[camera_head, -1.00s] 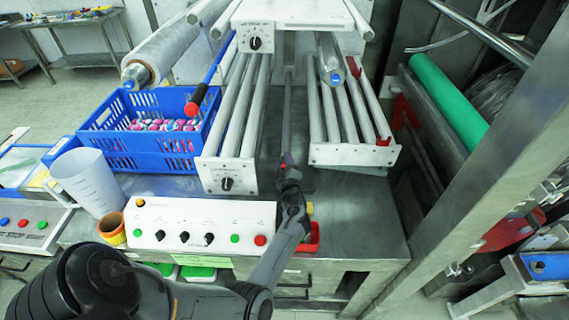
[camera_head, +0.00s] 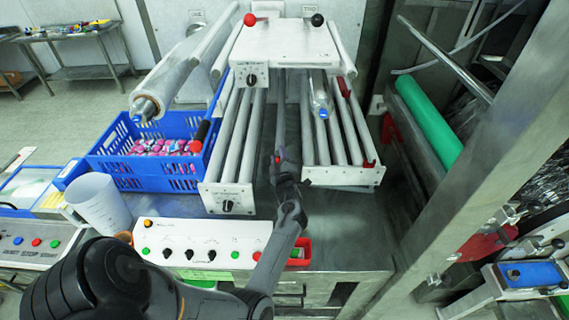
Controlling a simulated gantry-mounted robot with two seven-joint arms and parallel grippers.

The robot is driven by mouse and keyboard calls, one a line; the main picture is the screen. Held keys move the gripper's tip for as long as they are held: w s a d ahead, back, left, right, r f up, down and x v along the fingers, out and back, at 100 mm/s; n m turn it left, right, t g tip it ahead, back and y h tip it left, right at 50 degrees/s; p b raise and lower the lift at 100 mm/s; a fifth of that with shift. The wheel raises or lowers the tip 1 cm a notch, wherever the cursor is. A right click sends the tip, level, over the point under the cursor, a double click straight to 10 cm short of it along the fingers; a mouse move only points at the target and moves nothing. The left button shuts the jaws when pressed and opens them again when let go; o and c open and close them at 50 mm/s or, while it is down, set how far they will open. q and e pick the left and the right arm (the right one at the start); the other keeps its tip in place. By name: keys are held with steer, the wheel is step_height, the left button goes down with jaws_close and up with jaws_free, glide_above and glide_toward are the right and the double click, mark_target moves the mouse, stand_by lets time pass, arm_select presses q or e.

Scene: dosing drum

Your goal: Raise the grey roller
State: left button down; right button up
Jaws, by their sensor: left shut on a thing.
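The grey roller (camera_head: 281,118) is a slim bar in the gap between the left and right roller racks, pointing away from me. Its near end, with a small red part, is at my left gripper (camera_head: 279,163). My left gripper is shut on this near end, and the fingers partly hide it. My left arm comes in from the lower left over the control box. The roller's far end runs under the white top housing (camera_head: 285,42) and is hidden. My right gripper is not in view.
The left rack (camera_head: 226,198) and right rack (camera_head: 343,176) stand close on both sides of the roller. A control box (camera_head: 203,240) with buttons lies in front. A blue crate (camera_head: 115,160) and a white jug (camera_head: 100,203) stand left. Bare metal tabletop (camera_head: 345,225) shows at right.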

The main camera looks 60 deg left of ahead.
arm_select(q)
step_height(320, 180, up, 11)
steer(key=p, duration=0.5)
steer(key=shift+s+a+r, duration=0.15)
steer(key=shift+s+r, duration=0.05)
steer(key=shift+s, duration=0.05)
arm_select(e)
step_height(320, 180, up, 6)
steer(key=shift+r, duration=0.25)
arm_select(q)
steer(key=c, duration=0.7)
jaws_free()
steer(key=shift+a, duration=0.1)
steer(key=shift+c, duration=0.2)
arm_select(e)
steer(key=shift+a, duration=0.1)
arm_select(q)
steer(key=shift+w, duration=0.1)
